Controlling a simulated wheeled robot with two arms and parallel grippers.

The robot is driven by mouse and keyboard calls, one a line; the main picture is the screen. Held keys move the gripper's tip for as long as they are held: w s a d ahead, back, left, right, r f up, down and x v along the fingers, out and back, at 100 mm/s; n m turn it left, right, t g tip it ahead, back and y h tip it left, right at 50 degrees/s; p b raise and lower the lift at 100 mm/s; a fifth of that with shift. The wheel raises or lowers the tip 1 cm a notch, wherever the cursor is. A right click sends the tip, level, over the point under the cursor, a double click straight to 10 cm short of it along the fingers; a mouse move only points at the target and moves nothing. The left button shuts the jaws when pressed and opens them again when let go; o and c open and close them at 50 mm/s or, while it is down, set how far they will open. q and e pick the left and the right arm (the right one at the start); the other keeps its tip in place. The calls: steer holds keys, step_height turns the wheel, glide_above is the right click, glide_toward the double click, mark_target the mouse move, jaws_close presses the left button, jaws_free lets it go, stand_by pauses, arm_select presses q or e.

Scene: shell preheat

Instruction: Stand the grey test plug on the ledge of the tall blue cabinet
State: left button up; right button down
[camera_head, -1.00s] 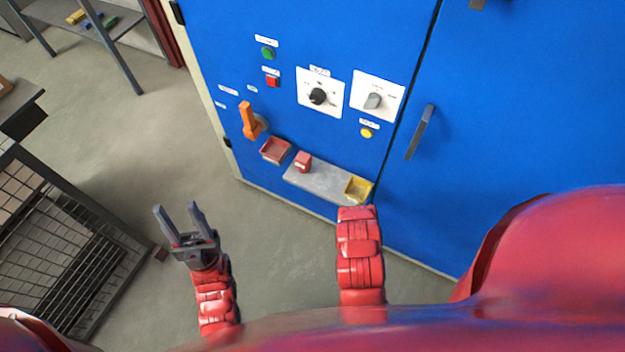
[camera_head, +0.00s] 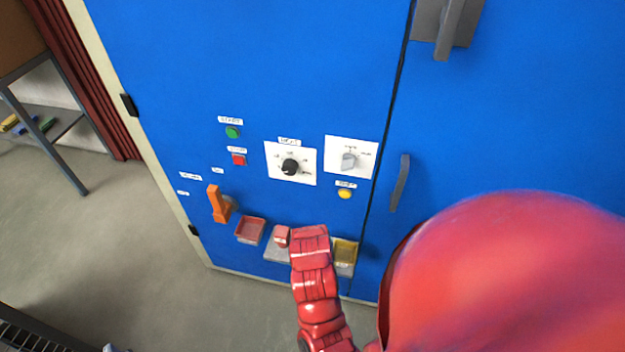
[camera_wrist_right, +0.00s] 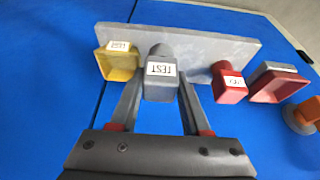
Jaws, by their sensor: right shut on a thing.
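The grey test plug (camera_wrist_right: 160,80), labelled TEST, sits between the fingers of my right gripper (camera_wrist_right: 156,90), which is shut on it. The grey ledge (camera_wrist_right: 200,48) of the blue cabinet (camera_head: 260,60) is just beyond the plug in the right wrist view; I cannot tell whether they touch. In the head view my red right arm hides the plug, its gripper and the middle of the ledge (camera_head: 275,254). A yellow tray (camera_wrist_right: 118,65) is at one end of the ledge and a red plug (camera_wrist_right: 228,84) stands towards the other. My left gripper is out of view.
A red tray (camera_head: 250,230) is on the cabinet beside the ledge, and an orange handle (camera_head: 216,204) is left of it. Buttons, a black knob (camera_head: 290,167) and a grey switch (camera_head: 349,161) are above. A door handle (camera_head: 399,184) sticks out at right.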

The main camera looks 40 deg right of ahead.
steer(key=w, duration=0.1)
steer(key=w+d, duration=0.1)
steer(key=w, duration=0.1)
steer(key=w+d, duration=0.1)
steer(key=shift+w+d+f+p, duration=0.1)
steer(key=shift+w+p, duration=0.2)
steer(key=shift+p, duration=0.1)
steer(key=shift+w+d+f, duration=0.15)
steer(key=shift+w, duration=0.25)
step_height(320, 180, down, 3)
steer(key=shift+f+p, duration=0.2)
steer(key=shift+p, duration=0.45)
steer(key=shift+f, duration=0.1)
steer(key=shift+f, duration=0.15)
steer(key=shift+c, duration=1.8)
jaws_free()
steer(key=shift+r, duration=0.2)
